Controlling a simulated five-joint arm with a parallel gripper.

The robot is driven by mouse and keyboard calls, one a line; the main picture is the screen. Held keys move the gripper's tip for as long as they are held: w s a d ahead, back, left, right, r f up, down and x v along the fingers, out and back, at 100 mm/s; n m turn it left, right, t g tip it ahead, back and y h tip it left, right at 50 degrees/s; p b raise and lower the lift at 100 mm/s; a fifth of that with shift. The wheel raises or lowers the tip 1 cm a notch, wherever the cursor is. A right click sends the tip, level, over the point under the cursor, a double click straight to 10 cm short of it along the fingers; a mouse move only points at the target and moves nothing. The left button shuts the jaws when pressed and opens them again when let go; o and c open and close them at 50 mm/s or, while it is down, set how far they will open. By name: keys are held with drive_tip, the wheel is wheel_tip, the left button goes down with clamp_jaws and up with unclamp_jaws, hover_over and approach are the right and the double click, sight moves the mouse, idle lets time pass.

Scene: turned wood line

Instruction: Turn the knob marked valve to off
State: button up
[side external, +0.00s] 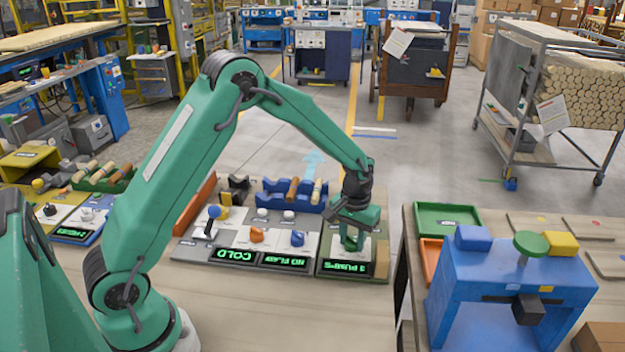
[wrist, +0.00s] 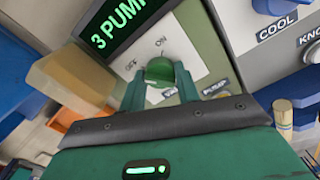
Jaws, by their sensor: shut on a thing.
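My gripper (side external: 350,240) reaches down over the rightmost panel of the row on the bench. In the wrist view, my gripper (wrist: 160,92) is shut on a green knob (wrist: 160,70), one finger on each side. The knob sits on a white plate with OFF at its left and ON at its upper right. A small label reading PUMP (wrist: 215,88) lies right of the fingers; the wording beside it is partly hidden. The panel's display (side external: 346,267) reads 3 PUMPS in the side view. I cannot read the word valve at any knob.
To the left, an orange knob (side external: 257,235), a blue knob (side external: 297,238) and a blue-topped lever (side external: 213,213) stand close by. A blue rack (side external: 275,197) is behind them. A blue press stand (side external: 500,275) is at right. The front of the bench is clear.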

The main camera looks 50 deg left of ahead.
sight(352, 238)
drive_tip(key=shift+r+n, duration=0.1)
drive_tip(key=shift+n, duration=0.5)
drive_tip(key=o, duration=1)
drive_tip(key=shift+r, duration=0.1)
wheel_tip(352, 238, up, 7)
drive_tip(key=shift+r, duration=0.3)
